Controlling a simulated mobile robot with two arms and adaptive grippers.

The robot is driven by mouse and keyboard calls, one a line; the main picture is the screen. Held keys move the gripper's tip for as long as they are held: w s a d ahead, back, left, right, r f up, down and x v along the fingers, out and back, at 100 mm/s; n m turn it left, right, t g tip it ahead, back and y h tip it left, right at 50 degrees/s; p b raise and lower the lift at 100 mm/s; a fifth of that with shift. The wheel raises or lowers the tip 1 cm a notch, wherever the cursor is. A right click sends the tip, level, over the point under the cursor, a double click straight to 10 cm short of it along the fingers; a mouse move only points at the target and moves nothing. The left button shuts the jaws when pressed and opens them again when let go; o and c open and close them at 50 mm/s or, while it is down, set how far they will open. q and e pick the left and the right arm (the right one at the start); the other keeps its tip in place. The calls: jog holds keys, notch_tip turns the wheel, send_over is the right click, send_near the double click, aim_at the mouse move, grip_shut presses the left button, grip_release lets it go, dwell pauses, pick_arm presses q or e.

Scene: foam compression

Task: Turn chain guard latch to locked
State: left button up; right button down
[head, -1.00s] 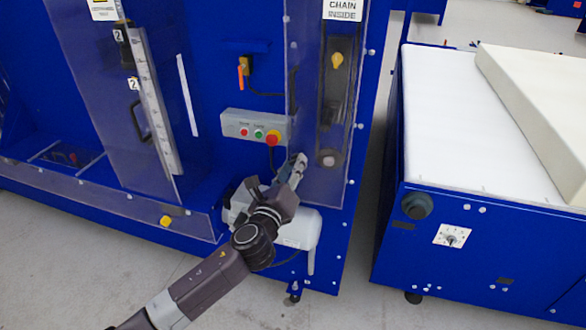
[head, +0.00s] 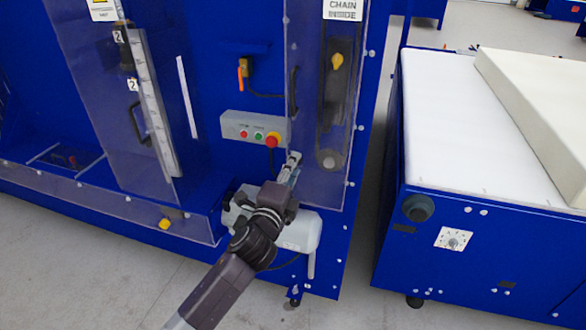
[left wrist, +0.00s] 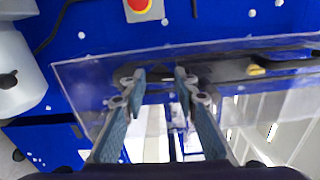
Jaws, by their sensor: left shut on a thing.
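The clear chain guard (head: 309,165) stands on the blue machine below the "CHAIN INSIDE" label. A yellow knob (head: 337,61) shows high on the guard, perhaps the latch; it also shows in the left wrist view (left wrist: 255,70). Which way it is turned is too small to tell. My left gripper (head: 292,160) is at the guard's lower left edge, well below this knob. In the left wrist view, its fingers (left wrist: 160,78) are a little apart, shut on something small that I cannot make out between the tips. My right gripper is not in view.
A grey button box (head: 238,126) with a red stop button sits just above left of my gripper. A dark handle (head: 293,91) is on the guard's left edge. A grey motor housing (head: 300,235) is below. A foam block (head: 530,105) lies on the table at right.

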pick_arm(q)
jog(key=shift+n, duration=0.5)
jog(key=o, duration=1.2)
jog(key=shift+c, duration=0.2)
jog(key=v, duration=1.2)
jog(key=shift+f, duration=0.15)
